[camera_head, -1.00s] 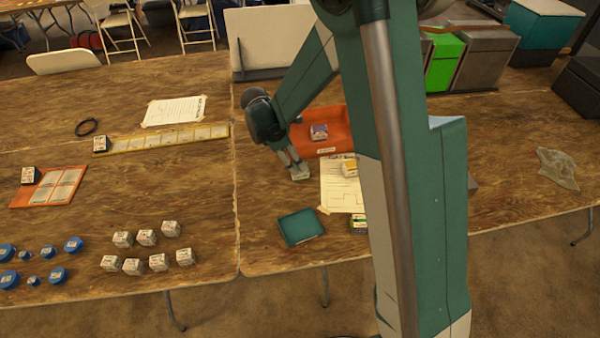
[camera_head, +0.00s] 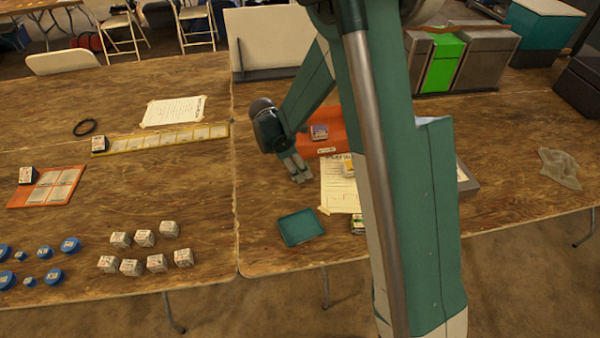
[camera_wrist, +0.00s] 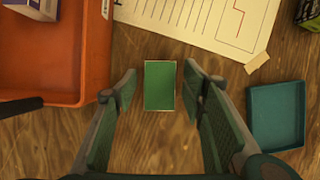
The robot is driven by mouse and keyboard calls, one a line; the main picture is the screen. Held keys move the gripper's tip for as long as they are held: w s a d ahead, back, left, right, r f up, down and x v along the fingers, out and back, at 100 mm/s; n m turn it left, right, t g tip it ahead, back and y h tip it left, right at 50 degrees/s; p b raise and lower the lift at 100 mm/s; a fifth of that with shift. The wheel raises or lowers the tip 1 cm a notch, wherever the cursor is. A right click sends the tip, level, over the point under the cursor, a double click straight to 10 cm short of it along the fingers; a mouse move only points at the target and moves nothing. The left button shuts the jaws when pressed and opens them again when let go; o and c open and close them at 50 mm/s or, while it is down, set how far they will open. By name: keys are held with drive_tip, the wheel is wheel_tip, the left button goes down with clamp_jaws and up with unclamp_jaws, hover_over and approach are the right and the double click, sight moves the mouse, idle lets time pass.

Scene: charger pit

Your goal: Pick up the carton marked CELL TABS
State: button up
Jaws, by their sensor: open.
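In the wrist view a small upright carton with a green top (camera_wrist: 160,85) stands on the wood between the spread fingers of my gripper (camera_wrist: 160,80). There is a gap on each side, and neither finger touches it. No lettering shows on its top, so I cannot read whether it says CELL TABS. In the head view my gripper (camera_head: 298,172) is low over the table, left of the white sheet, and hides this carton. Other cartons are a purple and white one (camera_head: 319,132), a yellow and white one (camera_head: 348,165) and a green one (camera_head: 357,225); their words are too small to read.
The orange tray (camera_head: 335,145) holds the purple carton and lies close to my left finger in the wrist view. A printed sheet (camera_head: 338,195) and a teal tray (camera_head: 301,227) lie nearby. Several white boxes (camera_head: 145,238) and blue tins (camera_head: 45,252) stand at left.

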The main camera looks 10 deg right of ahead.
drive_tip(key=c, duration=0.9)
drive_tip(key=shift+r, duration=0.1)
drive_tip(key=shift+c, duration=0.2)
drive_tip(key=shift+r+p, duration=1.15)
drive_tip(key=shift+r, duration=3.8)
